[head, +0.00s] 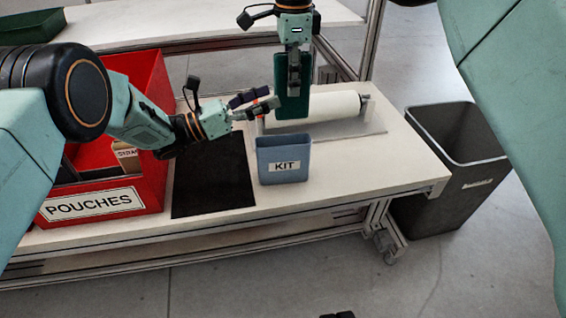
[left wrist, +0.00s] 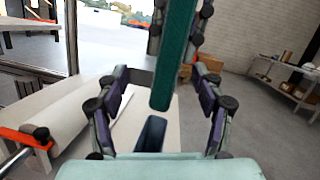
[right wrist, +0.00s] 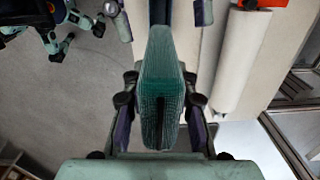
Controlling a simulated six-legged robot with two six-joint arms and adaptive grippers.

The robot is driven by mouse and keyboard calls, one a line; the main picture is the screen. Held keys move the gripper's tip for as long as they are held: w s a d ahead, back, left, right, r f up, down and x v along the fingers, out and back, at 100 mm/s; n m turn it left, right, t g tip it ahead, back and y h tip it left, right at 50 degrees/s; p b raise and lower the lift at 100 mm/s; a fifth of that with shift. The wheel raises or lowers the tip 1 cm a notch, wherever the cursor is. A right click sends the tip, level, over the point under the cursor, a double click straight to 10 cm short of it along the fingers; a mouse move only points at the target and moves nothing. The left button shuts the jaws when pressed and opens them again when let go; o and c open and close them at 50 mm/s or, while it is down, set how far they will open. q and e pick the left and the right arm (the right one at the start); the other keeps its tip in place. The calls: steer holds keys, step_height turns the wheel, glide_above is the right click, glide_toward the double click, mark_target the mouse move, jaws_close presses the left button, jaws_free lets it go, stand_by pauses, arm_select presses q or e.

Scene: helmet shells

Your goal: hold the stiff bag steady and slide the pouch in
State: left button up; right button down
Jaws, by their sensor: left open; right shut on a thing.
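The stiff blue bag (head: 283,160) with a KIT label stands upright on the white table. In the left wrist view its dark open mouth (left wrist: 152,133) shows between my left fingers, apart from them. My left gripper (head: 264,102) is open and empty, just above and behind the bag's upper left. My right gripper (head: 294,72) comes down from the back, shut on a dark green pouch (head: 291,101). The pouch hangs upright above the bag's back edge, with a gap between them in the left wrist view. The ribbed pouch (right wrist: 161,90) also fills the middle of the right wrist view.
A red bin (head: 151,79) labelled POUCHES stands left, with a brown pouch (head: 126,156) inside. A black mat (head: 213,182) lies beside the bag. A white roll (head: 325,108) on a stand is behind it. A grey waste bin (head: 465,165) stands off the table's right end.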

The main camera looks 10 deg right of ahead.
mark_target(283, 151)
arm_select(q)
steer(key=f+m+g+y, duration=0.1)
steer(key=f+y, duration=0.1)
steer(key=f, duration=0.1)
steer(key=a+f+m+g+y, duration=0.1)
steer(key=f+m+g+y, duration=0.1)
steer(key=f, duration=0.2)
steer(key=a+f+m+g+y, duration=0.1)
steer(key=f+y, duration=0.1)
steer(key=f, duration=0.2)
steer(key=shift+s+f+m, duration=0.15)
steer(key=shift+m, duration=0.25)
steer(key=shift+g+y, duration=0.3)
steer(key=shift+a+f+x, duration=0.1)
steer(key=shift+f+x, duration=0.05)
steer(key=shift+x, duration=1.05)
steer(key=shift+a+f+x, duration=0.1)
steer(key=shift+f+x, duration=0.05)
steer(key=shift+x, duration=1.1)
steer(key=shift+f+x, duration=0.2)
steer(key=shift+x, duration=1)
steer(key=c, duration=1.3)
